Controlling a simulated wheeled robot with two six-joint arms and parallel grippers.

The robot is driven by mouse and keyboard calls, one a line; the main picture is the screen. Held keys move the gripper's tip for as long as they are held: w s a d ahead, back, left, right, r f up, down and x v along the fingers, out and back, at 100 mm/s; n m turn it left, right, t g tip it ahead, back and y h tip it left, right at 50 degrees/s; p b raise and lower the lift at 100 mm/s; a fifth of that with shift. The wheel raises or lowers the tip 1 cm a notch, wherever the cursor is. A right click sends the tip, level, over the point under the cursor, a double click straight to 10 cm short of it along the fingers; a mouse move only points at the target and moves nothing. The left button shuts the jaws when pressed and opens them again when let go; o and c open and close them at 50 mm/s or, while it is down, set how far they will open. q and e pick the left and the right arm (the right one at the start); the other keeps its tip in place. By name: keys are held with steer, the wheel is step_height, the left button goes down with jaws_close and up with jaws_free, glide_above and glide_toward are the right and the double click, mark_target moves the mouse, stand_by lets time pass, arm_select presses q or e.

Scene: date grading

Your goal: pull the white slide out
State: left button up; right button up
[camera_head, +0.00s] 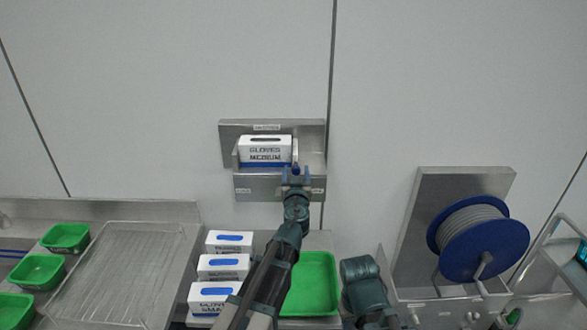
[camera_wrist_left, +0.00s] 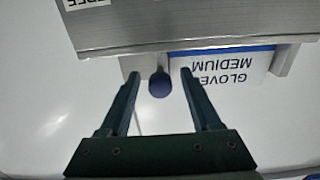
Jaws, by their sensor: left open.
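The white slide (camera_head: 295,150) shows as a narrow upright strip beside the right end of the glove box in the wall holder. A dark blue knob (camera_wrist_left: 159,84) is at its front; in the left wrist view a pale piece of the slide (camera_wrist_left: 131,65) shows beside the knob. My left gripper (camera_head: 297,172) is open in front of the holder. In the left wrist view its two fingers (camera_wrist_left: 160,76) stand on either side of the knob, with gaps between. My right gripper is not in view; only part of my right arm shows.
The metal wall holder (camera_head: 230,132) holds a white GLOVES MEDIUM box (camera_head: 264,147). Below are several white glove boxes (camera_head: 224,265), a green tray (camera_head: 318,270), and several green bins (camera_head: 66,236) at left. A blue reel (camera_head: 478,243) stands at right.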

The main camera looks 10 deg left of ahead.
arm_select(q)
steer(key=shift+w+a, duration=0.1)
steer(key=shift+w, duration=0.5)
jaws_close()
stand_by(1.0)
